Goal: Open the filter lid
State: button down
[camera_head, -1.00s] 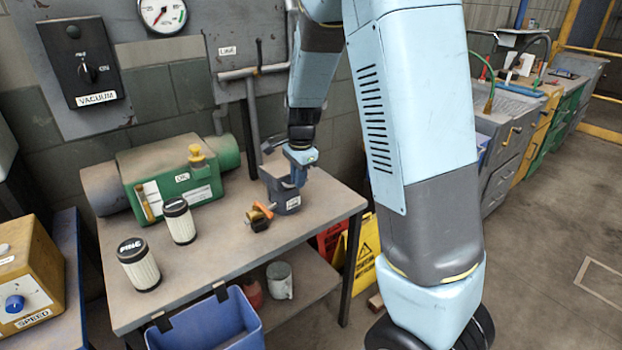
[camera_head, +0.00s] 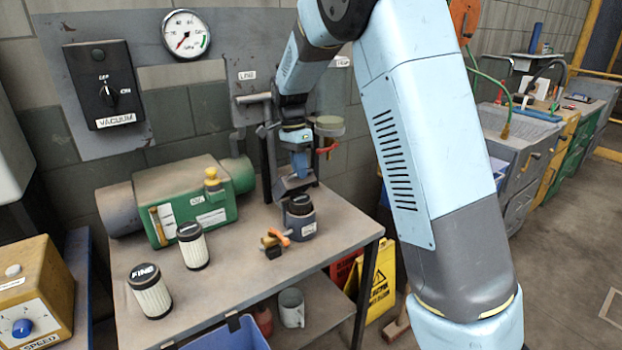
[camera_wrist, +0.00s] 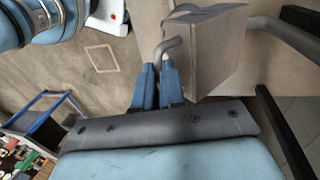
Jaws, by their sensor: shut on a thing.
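The grey filter housing (camera_head: 301,228) stands on the bench in the head view. Its top is uncovered, and a dark ribbed cap (camera_head: 299,204) shows in its mouth. The grey lid (camera_head: 294,187) is raised at the back of the housing, below my gripper (camera_head: 299,172). In the wrist view my gripper (camera_wrist: 158,70) is shut, its blue fingers around the bent grey handle (camera_wrist: 176,46) of the boxy grey lid (camera_wrist: 218,48). An orange-handled clamp (camera_head: 274,238) sits at the housing's left side. The lid's hinge is hidden from me.
Two white pleated filters with black caps (camera_head: 150,290) (camera_head: 193,246) stand on the bench (camera_head: 235,265). Pipes and a wall panel are close behind my gripper.

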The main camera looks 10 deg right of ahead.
jog(key=shift+w+a+r, duration=0.15)
jog(key=shift+w+a, duration=0.2)
jog(key=shift+w, duration=0.35)
jog(key=shift+w+a+r, duration=0.15)
jog(key=shift+w+a, duration=0.2)
jog(key=shift+w, duration=0.3)
jog(key=c, duration=1.4)
grip_release()
jog(key=shift+w+f, duration=0.1)
jog(key=shift+w, duration=0.1)
jog(key=shift+c, duration=0.2)
jog(key=shift+o, duration=1.2)
jog(key=shift+r, duration=0.25)
